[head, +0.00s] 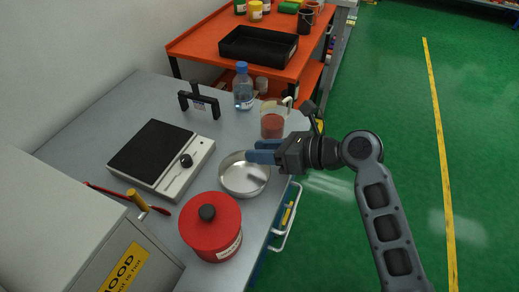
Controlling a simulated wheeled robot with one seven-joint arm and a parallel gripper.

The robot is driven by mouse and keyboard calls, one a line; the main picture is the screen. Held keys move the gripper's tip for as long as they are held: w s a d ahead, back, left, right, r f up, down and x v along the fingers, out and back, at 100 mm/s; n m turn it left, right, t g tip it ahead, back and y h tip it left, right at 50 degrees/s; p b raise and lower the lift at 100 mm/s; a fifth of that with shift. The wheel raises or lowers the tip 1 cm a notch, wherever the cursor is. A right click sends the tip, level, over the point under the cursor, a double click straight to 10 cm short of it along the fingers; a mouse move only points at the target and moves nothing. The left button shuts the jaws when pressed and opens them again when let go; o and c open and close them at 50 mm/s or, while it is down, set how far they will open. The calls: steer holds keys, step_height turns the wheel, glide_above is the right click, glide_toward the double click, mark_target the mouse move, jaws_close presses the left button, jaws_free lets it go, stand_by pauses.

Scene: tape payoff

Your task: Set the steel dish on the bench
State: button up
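The steel dish (240,181) is a shallow, round, shiny pan at the front right part of the grey bench (83,146). It looks level and empty. I cannot tell whether its base touches the bench top. My gripper (262,152) reaches in from the right, with its blue fingers at the dish's far right rim. The fingers overlap the rim in the picture and hide part of it. I cannot tell whether they are shut on the rim or only beside it.
A red lidded pot (210,228) stands close in front of the dish. A hot plate (161,156) is to its left. A beaker with red contents (272,122) and a blue-capped bottle (243,88) stand behind. An orange table (200,45) holds a black tray (257,46).

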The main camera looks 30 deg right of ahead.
steer(key=v, duration=1.1)
steer(key=shift+s, duration=0.15)
steer(key=s+a+f+n+h, duration=0.3)
steer(key=s+f+n+h, duration=0.5)
steer(key=s+n, duration=0.45)
steer(key=s+a+r+n+t, duration=0.3)
steer(key=s+r+n, duration=0.7)
steer(key=n, duration=0.9)
steer(key=s+t, duration=0.1)
steer(key=s, duration=0.2)
steer(key=shift+s, duration=0.25)
